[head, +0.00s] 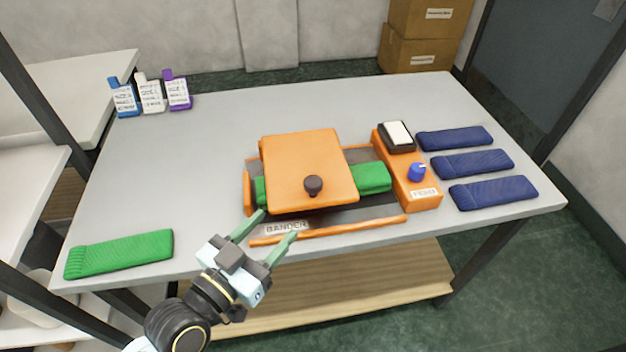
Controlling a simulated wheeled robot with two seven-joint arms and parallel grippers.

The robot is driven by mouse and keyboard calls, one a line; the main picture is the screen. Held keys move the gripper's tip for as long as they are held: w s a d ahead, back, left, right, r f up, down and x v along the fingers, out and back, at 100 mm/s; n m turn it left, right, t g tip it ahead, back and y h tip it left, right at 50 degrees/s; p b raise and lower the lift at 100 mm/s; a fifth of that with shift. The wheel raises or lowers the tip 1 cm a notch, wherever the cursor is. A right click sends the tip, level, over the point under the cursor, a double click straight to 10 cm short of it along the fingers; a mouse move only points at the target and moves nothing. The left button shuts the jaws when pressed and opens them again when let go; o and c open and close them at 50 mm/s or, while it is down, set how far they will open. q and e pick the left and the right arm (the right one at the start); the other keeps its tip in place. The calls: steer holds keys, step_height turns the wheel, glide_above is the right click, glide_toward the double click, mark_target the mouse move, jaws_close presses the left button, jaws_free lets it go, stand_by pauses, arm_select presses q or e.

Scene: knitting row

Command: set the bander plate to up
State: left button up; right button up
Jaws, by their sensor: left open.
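The orange bander plate (300,158) lies nearly flat over a folded green knit piece (372,179) in the bander, at the middle of the table. A dark round knob (313,185) stands near the plate's front edge. The label BANDER (286,228) is on the bander's front. My left gripper (278,224) is open and empty, in front of the plate and to the lower left of the knob, apart from the knob. Its fingers overlap the bander's front edge in the picture. My right gripper is not in view.
An orange control box (423,191) with a blue knob (417,172) and a dark-framed white pad (398,135) adjoins the bander. Several navy folded pieces (472,163) lie right. A green piece (120,254) lies front left. Three labelled bottles (151,96) stand back left. The table's back is clear.

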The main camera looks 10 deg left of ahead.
mark_target(307, 187)
arm_select(q)
steer(key=x, duration=1.3)
steer(key=shift+w+r, duration=0.2)
steer(key=shift+r, duration=0.1)
jaws_close()
